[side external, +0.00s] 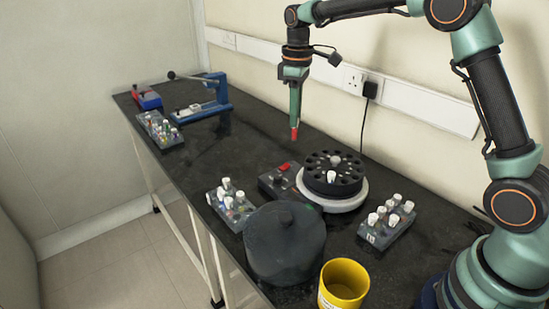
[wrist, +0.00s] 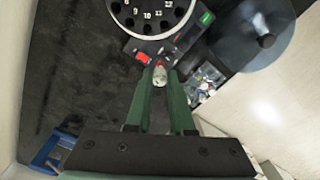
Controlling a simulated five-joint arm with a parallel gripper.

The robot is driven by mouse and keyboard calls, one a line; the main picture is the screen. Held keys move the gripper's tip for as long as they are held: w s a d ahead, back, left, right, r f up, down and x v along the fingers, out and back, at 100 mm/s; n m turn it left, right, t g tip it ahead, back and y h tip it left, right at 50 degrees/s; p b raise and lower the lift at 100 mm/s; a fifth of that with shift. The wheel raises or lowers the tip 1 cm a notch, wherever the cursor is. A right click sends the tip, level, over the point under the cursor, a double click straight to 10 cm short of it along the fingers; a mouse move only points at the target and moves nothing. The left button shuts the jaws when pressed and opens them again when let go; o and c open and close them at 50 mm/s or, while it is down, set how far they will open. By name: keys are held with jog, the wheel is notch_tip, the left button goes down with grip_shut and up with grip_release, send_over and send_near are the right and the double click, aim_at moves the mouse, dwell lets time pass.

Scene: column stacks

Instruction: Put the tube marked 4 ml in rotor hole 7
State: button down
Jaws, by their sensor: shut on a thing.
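My gripper (side external: 295,118) is shut on a tube (side external: 294,134) and holds it in the air above the bench, left of the rotor. The tube's lower part looks red in the side view. In the wrist view, the tube (wrist: 160,76) shows a pale top between the green fingers (wrist: 161,88). Its marking cannot be read. The wrist view shows part of the rotor (wrist: 133,22) with numbers such as 8, 9 and 10; hole 7 is not clear.
Tube racks stand left (side external: 240,217) and right (side external: 380,236) of the rotor, and another (side external: 160,137) at the far left. A dark round lid (side external: 285,250) and a yellow pot (side external: 343,290) stand in front. A blue device (side external: 205,108) is at the back.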

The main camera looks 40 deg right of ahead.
jog(key=s+d+f+m, duration=0.1)
jog(key=s+d+f, duration=0.1)
jog(key=d, duration=0.5)
jog(key=s+d+f+m, duration=0.1)
jog(key=d+f, duration=0.4)
jog(key=d, duration=0.1)
jog(key=shift+s+d+m, duration=0.3)
jog(key=shift+s+d, duration=0.05)
jog(key=shift+d, duration=0.05)
jog(key=shift+f, duration=1.15)
dwell(1.3)
jog(key=shift+f, duration=0.35)
jog(key=shift+f, duration=0.4)
jog(key=c, duration=0.7)
grip_release()
jog(key=shift+o, duration=0.3)
